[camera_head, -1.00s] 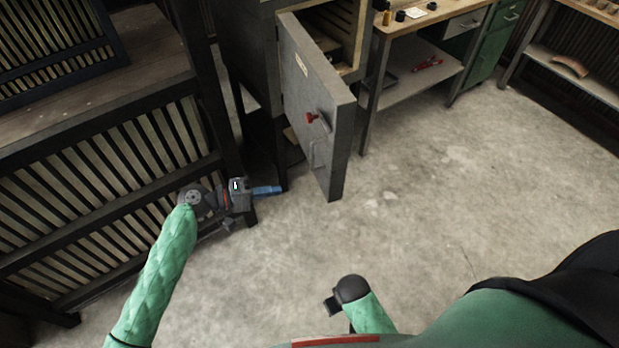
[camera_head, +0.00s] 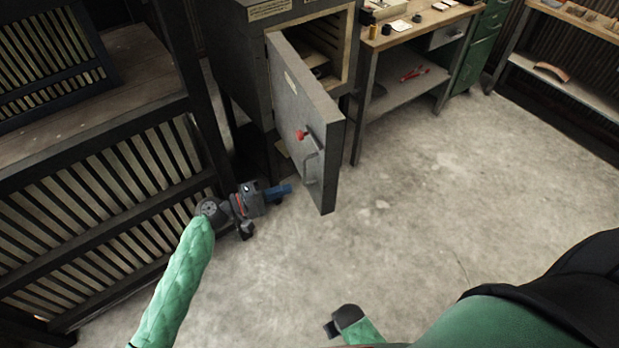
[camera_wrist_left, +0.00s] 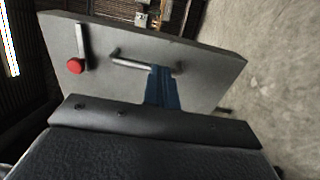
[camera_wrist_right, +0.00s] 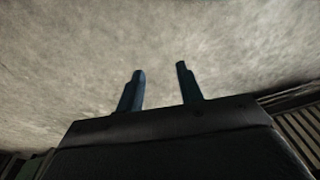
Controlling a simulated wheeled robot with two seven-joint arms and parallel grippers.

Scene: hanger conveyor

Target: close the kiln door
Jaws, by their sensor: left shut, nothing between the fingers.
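The grey kiln door (camera_head: 297,105) hangs wide open from the kiln (camera_head: 243,50). Its outer face carries a red knob (camera_head: 300,135) and a metal bar handle (camera_head: 312,168). My left gripper (camera_head: 288,190) is shut and empty, low beside that outer face, just left of the handle. In the left wrist view its blue fingers (camera_wrist_left: 161,72) overlap the right part of the handle (camera_wrist_left: 133,63); I cannot tell whether they touch it. The red knob (camera_wrist_left: 75,67) is left of them there. My right gripper (camera_wrist_right: 160,70) is open and empty, over bare floor in its wrist view.
A dark slatted rack (camera_head: 95,115) stands left, close to my left arm. A workbench (camera_head: 362,80) with small items stands right of the kiln, with green drawers (camera_head: 485,40) beyond it. Shelving (camera_head: 570,95) lines the far right. The concrete floor (camera_head: 450,200) is open.

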